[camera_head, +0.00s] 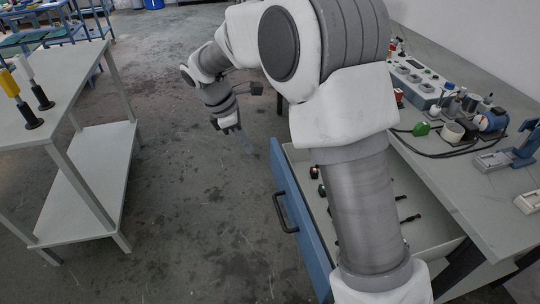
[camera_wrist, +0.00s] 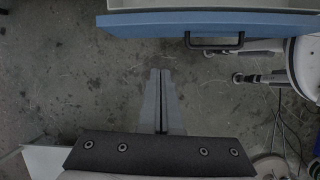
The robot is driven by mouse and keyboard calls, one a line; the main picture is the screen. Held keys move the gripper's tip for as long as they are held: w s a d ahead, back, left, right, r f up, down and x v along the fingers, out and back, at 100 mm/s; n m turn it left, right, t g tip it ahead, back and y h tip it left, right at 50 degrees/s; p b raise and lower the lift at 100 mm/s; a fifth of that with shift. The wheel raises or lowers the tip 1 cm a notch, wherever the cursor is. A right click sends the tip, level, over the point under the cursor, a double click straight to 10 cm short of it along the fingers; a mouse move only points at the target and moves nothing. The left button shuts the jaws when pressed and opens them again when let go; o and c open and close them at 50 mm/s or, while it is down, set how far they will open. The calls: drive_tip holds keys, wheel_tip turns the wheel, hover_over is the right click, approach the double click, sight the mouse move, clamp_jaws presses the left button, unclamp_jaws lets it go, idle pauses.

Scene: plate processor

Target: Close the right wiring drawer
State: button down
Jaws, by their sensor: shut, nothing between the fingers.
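The drawer has a blue front (camera_head: 300,220) with a black bar handle (camera_head: 283,212). It stands pulled out from the workbench, and its pale inside shows small dark and red-tipped parts. My arm hides much of it in the head view. My gripper (camera_head: 245,146) is beyond the drawer's far left corner, over the floor, apart from the front. In the wrist view my gripper (camera_wrist: 160,73) is shut and empty, its fingers side by side. The blue front (camera_wrist: 150,24) and handle (camera_wrist: 215,46) lie across the top there, clear of the fingertips.
The workbench (camera_head: 450,190) on the right carries a grey device box (camera_head: 412,82), cables and several small tools. A white shelf table (camera_head: 85,100) stands on the left with yellow and white upright items. Bare floor (camera_head: 190,200) lies between table and drawer.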

wheel_tip(320, 180, down, 4)
drive_tip(key=w+a+n, duration=0.1)
drive_tip(key=w+a, duration=0.1)
drive_tip(key=b, duration=0.6)
approach(277, 179)
drive_tip(key=shift+h, duration=0.3)
drive_tip(key=shift+a+x, duration=0.15)
drive_tip(key=shift+x, duration=1)
drive_tip(key=shift+a+x, duration=0.2)
drive_tip(key=shift+x, duration=0.95)
drive_tip(key=shift+s+f, duration=0.15)
drive_tip(key=shift+s, duration=0.05)
drive_tip(key=shift+d+p, duration=0.3)
drive_tip(key=shift+p, duration=0.1)
drive_tip(key=w+d+p, duration=0.2)
drive_tip(key=d+p, duration=0.2)
drive_tip(key=d, duration=0.7)
drive_tip(key=w+d+p, duration=0.2)
drive_tip(key=d+p, duration=0.2)
drive_tip(key=d, duration=0.7)
drive_tip(key=w+d+p, duration=0.2)
drive_tip(key=d+p, duration=0.2)
drive_tip(key=d, duration=0.8)
drive_tip(key=shift+w+d, duration=0.1)
drive_tip(key=shift+w, duration=0.2)
drive_tip(key=shift+d, duration=0.1)
